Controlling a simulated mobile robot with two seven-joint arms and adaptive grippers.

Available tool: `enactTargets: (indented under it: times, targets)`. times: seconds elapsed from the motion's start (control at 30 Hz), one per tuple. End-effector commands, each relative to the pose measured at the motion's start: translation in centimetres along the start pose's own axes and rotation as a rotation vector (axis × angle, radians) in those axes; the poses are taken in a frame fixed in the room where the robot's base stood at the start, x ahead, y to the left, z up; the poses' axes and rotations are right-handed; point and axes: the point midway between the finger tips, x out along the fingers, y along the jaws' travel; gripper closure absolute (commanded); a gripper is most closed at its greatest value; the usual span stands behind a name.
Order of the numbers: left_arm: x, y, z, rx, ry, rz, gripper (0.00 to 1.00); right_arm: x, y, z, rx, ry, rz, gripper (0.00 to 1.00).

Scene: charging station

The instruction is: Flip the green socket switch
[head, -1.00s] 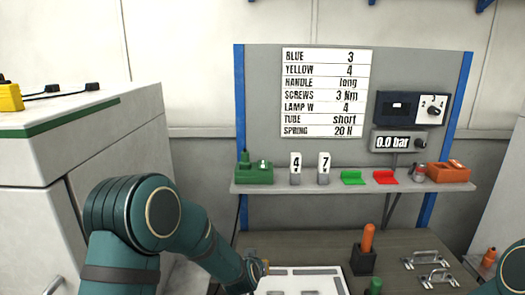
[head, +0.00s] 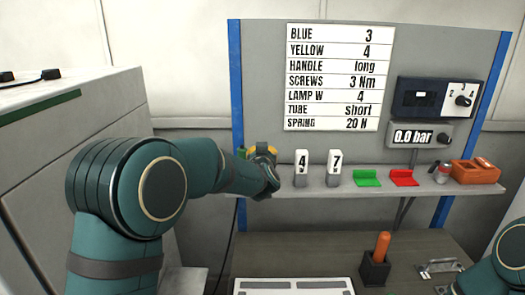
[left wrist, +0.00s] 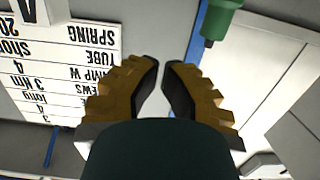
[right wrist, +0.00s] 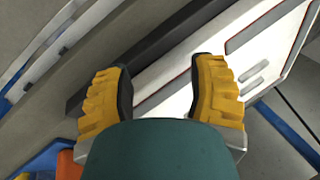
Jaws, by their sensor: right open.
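The green socket on the left end of the shelf is almost fully hidden behind my left gripper (head: 262,152) in the head view; only a sliver of green shows beside it. Its switch is not visible. A green cylindrical part (left wrist: 220,22) shows at the top of the left wrist view, ahead of and right of the fingertips. My left gripper (left wrist: 161,66) has its fingertips close together with a narrow gap and nothing between them. Whether it touches the socket cannot be told. My right gripper (right wrist: 162,75) is open and empty above the bench.
A sign (head: 333,78) hangs behind. A cabinet (head: 60,120) stands left.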

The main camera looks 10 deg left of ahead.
Motion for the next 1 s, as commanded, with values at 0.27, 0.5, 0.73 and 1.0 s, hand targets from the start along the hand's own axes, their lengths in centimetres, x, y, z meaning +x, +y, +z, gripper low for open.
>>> enactTargets:
  times: [0.27,0.5,0.73,1.0]
  targets:
    - [0.2,0.0,0.1,0.000,-0.001,0.000,1.00,-0.1,0.0,0.0,0.000,0.000,0.000,0.43]
    - [2.8,0.0,0.1,0.001,-0.001,-0.001,1.00,-0.5,-0.1,-0.1,0.000,0.000,-0.001,0.43]
    - [6.5,0.0,0.0,0.000,-0.001,0.000,1.00,-1.1,-0.4,-0.1,0.001,0.000,-0.002,0.43]
    - [10.3,0.0,0.1,0.001,-0.001,0.000,1.00,-1.9,-0.6,-0.2,0.000,0.000,-0.003,0.43]
